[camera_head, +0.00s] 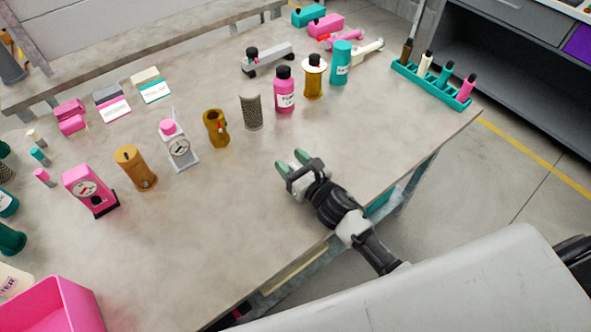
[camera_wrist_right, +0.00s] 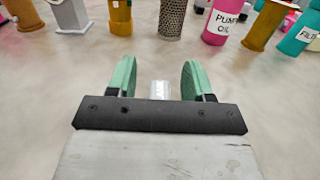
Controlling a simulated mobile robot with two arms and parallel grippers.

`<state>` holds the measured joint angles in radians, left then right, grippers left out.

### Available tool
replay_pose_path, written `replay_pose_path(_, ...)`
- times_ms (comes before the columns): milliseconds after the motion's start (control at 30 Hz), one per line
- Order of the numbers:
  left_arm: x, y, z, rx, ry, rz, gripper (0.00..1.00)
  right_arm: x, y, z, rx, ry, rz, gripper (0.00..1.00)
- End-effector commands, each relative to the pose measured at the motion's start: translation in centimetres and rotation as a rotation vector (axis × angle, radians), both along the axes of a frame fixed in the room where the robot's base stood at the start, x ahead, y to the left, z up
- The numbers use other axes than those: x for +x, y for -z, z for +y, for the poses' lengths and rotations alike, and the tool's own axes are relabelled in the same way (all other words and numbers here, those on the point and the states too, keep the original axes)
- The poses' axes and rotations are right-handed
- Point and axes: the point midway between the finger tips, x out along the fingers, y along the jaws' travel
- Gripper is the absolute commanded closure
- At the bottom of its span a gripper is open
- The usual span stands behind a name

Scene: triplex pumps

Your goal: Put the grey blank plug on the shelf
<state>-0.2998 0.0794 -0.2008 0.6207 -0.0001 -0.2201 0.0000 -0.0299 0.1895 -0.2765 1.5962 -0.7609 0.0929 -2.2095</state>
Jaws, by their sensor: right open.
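My right gripper (camera_head: 290,161) is open above the near right part of the grey worktable, its green fingertips pointing away from me. In the right wrist view, a small pale grey piece (camera_wrist_right: 159,90) shows in the gap between the two open fingers (camera_wrist_right: 159,78). It looks like the grey blank plug; neither finger visibly touches it. A raised grey shelf (camera_head: 190,40) runs along the back edge of the table. My left gripper is out of view.
A teal rack (camera_head: 432,84) is at the right corner, a pink bin (camera_head: 55,308) at near left. The table's near middle is clear.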

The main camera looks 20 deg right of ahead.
Motion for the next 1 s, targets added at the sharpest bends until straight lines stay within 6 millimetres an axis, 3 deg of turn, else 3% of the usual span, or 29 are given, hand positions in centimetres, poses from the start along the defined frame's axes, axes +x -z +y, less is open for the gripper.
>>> replay_pose_path(133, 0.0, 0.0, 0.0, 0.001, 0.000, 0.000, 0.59, 0.0, 0.0, 0.0, 0.000, 0.000, 0.000, 0.49)
replay_pose_path(467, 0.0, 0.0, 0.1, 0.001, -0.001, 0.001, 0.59, -0.1, 0.0, 0.0, 0.001, 0.000, 0.000, 0.99)
replay_pose_path(767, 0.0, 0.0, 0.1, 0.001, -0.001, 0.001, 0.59, -0.1, -0.2, 0.0, 0.000, -0.001, 0.000, 1.00)
replay_pose_path(1000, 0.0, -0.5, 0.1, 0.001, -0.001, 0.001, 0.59, -0.1, -2.6, -0.1, -0.003, -0.002, -0.004, 1.00)
